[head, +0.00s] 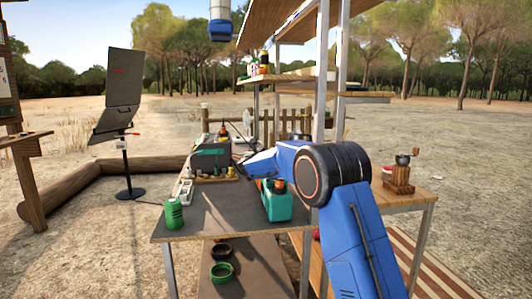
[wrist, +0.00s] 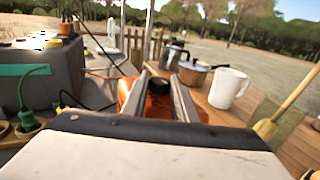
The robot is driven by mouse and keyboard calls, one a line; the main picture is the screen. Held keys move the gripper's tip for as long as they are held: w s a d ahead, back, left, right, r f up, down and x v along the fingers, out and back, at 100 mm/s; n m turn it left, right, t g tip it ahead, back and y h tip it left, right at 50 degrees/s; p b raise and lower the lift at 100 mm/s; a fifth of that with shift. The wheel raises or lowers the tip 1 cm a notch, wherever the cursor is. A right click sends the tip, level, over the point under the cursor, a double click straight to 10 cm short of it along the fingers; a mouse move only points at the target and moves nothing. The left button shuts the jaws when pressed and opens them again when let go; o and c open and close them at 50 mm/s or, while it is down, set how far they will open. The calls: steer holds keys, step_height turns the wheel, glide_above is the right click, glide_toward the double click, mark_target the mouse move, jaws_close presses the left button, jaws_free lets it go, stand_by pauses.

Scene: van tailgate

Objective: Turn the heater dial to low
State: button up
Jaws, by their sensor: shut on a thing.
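The heater (wrist: 126,92) is an orange body in the wrist view, partly hidden behind my fingers. Its dial (wrist: 158,86) is a round black knob between my fingertips. My gripper (wrist: 158,80) is shut on the dial, with one finger on each side. No pointer or marks on the dial are readable, so I cannot tell its setting. In the head view my gripper (head: 242,164) is small at the far part of the grey table, and the heater and dial cannot be made out there.

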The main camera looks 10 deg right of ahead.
steer(key=shift+s+n+t+y, duration=0.1)
steer(key=shift+n+t+y, duration=0.3)
steer(key=shift+n+y, duration=0.45)
steer(key=o, duration=1)
steer(key=shift+d, duration=0.1)
steer(key=shift+o, duration=0.2)
steer(key=v, duration=1.7)
steer(key=shift+s+d+r, duration=0.1)
steer(key=shift+s+d, duration=0.05)
steer(key=shift+s, duration=0.1)
